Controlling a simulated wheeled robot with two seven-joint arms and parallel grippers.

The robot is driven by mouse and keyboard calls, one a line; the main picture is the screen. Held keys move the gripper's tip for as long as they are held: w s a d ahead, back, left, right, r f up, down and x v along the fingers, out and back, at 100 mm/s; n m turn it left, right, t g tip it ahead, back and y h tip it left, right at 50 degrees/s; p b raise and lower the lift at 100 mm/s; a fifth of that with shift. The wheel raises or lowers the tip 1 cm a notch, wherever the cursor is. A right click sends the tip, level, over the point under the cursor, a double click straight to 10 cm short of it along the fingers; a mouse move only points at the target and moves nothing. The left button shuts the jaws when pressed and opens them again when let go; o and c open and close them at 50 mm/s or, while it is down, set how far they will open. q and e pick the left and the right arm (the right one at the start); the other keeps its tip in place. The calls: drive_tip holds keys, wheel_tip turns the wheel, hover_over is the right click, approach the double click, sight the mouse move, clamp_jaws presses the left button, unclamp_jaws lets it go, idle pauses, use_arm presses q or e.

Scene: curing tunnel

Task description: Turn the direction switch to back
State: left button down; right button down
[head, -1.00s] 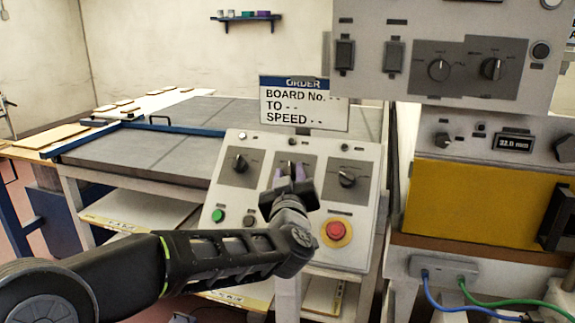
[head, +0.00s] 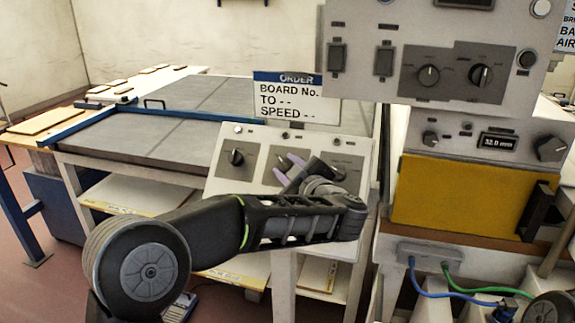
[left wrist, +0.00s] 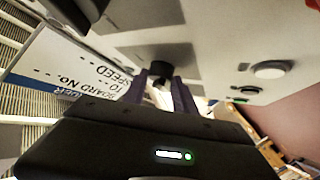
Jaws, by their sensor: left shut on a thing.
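The sloped control panel (head: 222,185) stands in the middle of the head view with a row of black knobs. My left gripper (head: 289,172) is at the middle plate of the panel, its purple fingers pointing up and left. In the left wrist view its fingers (left wrist: 160,92) are shut on a black knob (left wrist: 160,69), the direction switch by its place. The knob's pointer and markings are hidden or too small to read. The left knob (head: 237,157) is free; my wrist partly covers the right knob (head: 339,173). My right gripper is not in view.
An order sign (head: 297,98) stands behind the panel; its number, destination and speed show dashes. An upper switch box (head: 345,90) hangs close on the right, above a unit with a yellow front (head: 455,192). A grey-topped table (head: 150,135) lies behind left.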

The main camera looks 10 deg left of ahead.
use_arm(q)
drive_tip(key=c, duration=1)
unclamp_jaws()
drive_tip(key=b+v, duration=0.1)
drive_tip(key=v, duration=0.6)
drive_tip(key=shift+s+d, duration=0.2)
drive_tip(key=shift+s, duration=0.1)
